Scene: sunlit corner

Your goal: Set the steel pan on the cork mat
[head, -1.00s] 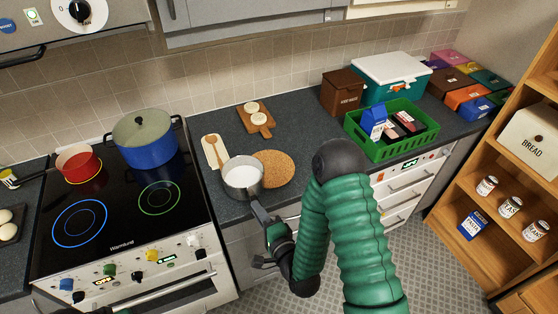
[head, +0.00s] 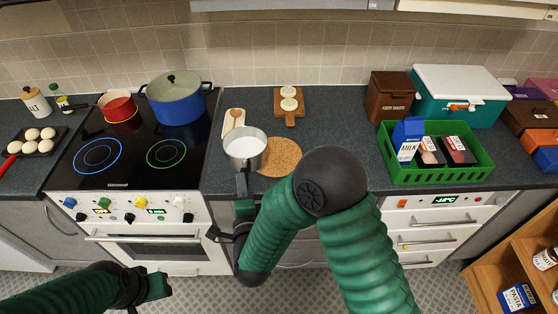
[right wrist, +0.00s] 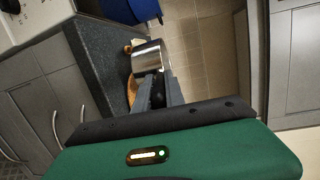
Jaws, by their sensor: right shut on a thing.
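The steel pan (head: 245,152), with white contents, is over the worktop in the head view and covers the left edge of the round cork mat (head: 283,155). I cannot tell whether the pan touches the mat or hangs just above it. My right gripper (head: 242,184) is shut on the pan's handle, on the near side. In the right wrist view the pan (right wrist: 150,56) is just beyond the fingers (right wrist: 156,88), with a strip of the cork mat (right wrist: 132,90) beside it. My left gripper (head: 152,288) is low at the left, away from the worktop; its jaws are unclear.
A small board with a spoon (head: 232,122) lies directly behind the pan, and a wooden board with round pieces (head: 290,112) stands farther back. The hob (head: 120,172) is to the left. A green crate (head: 440,172) is to the right, with free worktop between it and the mat.

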